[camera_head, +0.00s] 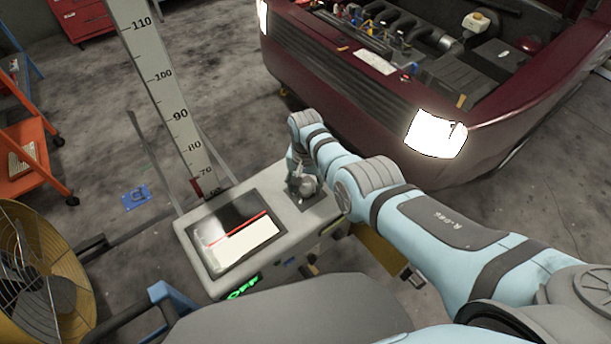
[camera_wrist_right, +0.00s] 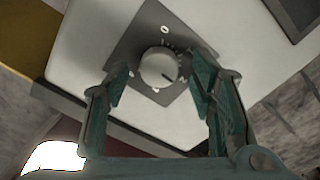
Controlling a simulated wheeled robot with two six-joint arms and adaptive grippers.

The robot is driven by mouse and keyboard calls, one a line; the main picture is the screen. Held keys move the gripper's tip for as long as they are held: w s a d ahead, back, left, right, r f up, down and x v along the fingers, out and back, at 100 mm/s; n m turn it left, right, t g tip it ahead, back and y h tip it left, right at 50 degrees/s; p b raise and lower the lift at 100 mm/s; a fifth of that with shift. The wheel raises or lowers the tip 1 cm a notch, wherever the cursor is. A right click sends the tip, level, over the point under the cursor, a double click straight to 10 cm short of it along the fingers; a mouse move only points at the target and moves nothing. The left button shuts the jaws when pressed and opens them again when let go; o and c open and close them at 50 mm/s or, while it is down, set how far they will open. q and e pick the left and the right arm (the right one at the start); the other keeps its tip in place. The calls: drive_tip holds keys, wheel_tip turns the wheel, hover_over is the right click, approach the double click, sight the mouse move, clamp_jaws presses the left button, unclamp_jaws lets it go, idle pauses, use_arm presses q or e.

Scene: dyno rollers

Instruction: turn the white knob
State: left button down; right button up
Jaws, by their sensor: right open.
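The white knob (camera_wrist_right: 158,67) sits on a dark square plate with white marks, on the white top of a console. In the wrist view my right gripper (camera_wrist_right: 162,85) is open, with one finger on each side of the knob and a gap between each finger and the knob. In the head view my right gripper (camera_head: 303,186) is over the knob plate at the right end of the console (camera_head: 182,236), and it hides most of the knob. I cannot tell how far above the plate the fingertips are. My left gripper is not in view.
A yellow fan (camera_head: 40,275) and an orange cart (camera_head: 25,150) are at left.

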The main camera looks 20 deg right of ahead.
sight(305, 188)
wheel_tip(305, 188, up, 12)
drive_tip(key=shift+f, duration=0.15)
drive_tip(key=shift+f, duration=0.1)
idle(0.3)
